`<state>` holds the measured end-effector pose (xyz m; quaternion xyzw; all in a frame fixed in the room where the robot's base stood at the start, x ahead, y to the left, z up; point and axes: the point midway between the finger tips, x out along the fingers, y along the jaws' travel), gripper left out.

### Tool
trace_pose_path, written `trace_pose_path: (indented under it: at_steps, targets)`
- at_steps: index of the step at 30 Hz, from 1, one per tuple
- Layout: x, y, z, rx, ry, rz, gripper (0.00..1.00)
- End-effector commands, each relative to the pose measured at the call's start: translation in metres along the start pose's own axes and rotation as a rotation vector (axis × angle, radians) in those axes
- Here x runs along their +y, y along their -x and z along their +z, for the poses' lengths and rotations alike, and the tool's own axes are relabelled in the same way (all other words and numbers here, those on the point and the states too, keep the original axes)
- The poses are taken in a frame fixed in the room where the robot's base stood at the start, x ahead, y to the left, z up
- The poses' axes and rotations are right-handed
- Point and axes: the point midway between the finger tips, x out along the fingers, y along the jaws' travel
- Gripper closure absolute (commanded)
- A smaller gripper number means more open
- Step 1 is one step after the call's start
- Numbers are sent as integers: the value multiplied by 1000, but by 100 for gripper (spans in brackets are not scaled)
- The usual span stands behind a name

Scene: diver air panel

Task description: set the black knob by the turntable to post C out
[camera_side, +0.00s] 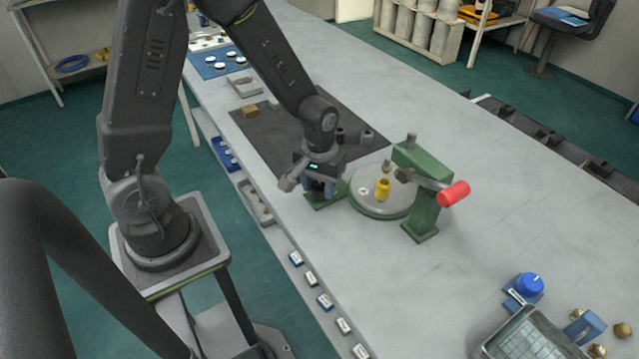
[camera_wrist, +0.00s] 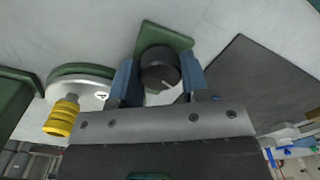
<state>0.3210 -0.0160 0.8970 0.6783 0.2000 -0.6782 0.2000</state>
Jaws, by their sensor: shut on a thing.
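The black knob (camera_wrist: 158,66) sits on a green base plate (camera_wrist: 178,43) beside the turntable. In the wrist view my gripper (camera_wrist: 159,80) has its blue fingers on both sides of the knob, shut on it. A small white mark shows low on the knob, partly covered; its setting cannot be read. In the side view my gripper (camera_side: 321,188) reaches down over the green plate (camera_side: 322,203) and hides the knob. The round grey turntable (camera_side: 362,206) is just right of it, carrying a yellow ribbed part (camera_side: 383,188). It also shows in the wrist view (camera_wrist: 88,85).
A green press frame (camera_side: 421,205) with a red-handled lever (camera_side: 453,194) stands over the turntable's right side. A dark mat (camera_side: 265,140) with several small parts lies behind my gripper. A blue knob (camera_side: 529,284) is at front right. The bench between is mostly clear.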

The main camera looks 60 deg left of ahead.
Motion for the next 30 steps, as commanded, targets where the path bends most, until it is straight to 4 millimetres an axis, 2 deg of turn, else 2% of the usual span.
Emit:
trace_pose_path:
  at_steps: [6, 15, 30]
  targets:
    - [0, 0, 0, -1, 182, -1, 82]
    - [1, 0, 0, -1, 352, -1, 82]
    - [1, 0, 0, -2, 426, -1, 82]
